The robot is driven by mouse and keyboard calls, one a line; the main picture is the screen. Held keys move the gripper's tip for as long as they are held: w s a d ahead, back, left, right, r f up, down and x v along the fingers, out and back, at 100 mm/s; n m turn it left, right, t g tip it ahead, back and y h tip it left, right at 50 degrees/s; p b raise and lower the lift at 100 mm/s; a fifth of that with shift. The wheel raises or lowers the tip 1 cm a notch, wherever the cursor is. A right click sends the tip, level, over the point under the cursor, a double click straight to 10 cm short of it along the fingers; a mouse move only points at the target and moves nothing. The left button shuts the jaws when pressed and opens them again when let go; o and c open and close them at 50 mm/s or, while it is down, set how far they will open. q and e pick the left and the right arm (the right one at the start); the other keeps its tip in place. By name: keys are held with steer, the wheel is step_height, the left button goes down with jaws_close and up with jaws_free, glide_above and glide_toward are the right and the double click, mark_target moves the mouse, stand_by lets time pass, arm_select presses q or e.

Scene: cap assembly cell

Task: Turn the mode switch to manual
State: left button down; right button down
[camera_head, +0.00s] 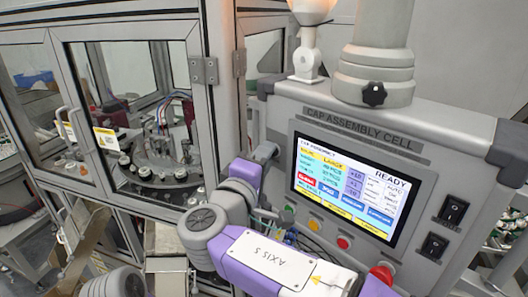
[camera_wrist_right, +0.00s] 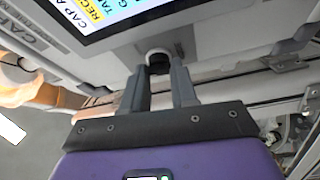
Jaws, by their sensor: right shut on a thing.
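The mode switch (camera_wrist_right: 157,58) is a dark round knob with a pale collar on the grey panel, beside a corner of the screen, in the right wrist view. My right gripper (camera_wrist_right: 160,74) is shut on it, with one dark finger on each side. In the head view my right gripper (camera_head: 266,153) reaches the panel's left side, left of the screen (camera_head: 347,188). The switch is hidden there, and its pointer and setting cannot be read. The screen shows READY and, in small text, what looks like AUTO. My left gripper is out of view.
Two black rocker switches (camera_head: 444,228) are on the panel's right. A yellow button (camera_head: 314,224) and red buttons (camera_head: 343,242) sit below the screen, close to my right arm. A glass-doored machine (camera_head: 140,110) stands at the left. A grey column (camera_head: 377,55) rises above the panel.

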steer(key=shift+a+r+n+g+p, duration=0.1)
steer(key=shift+n+g+p, duration=0.65)
steer(key=shift+n, duration=0.7)
steer(key=shift+d+r+n+g+p, duration=0.1)
steer(key=shift+n+g+p, duration=0.65)
steer(key=shift+n, duration=0.75)
steer(key=shift+a+r+n+g+p, duration=0.1)
steer(key=shift+n+g+p, duration=0.4)
steer(key=shift+n+p, duration=0.75)
steer(key=shift+n, duration=0.4)
steer(key=c, duration=0.9)
jaws_free()
steer(key=b+v, duration=0.1)
steer(key=v, duration=0.6)
steer(key=shift+s+a+r, duration=0.15)
steer(key=shift+s, duration=0.05)
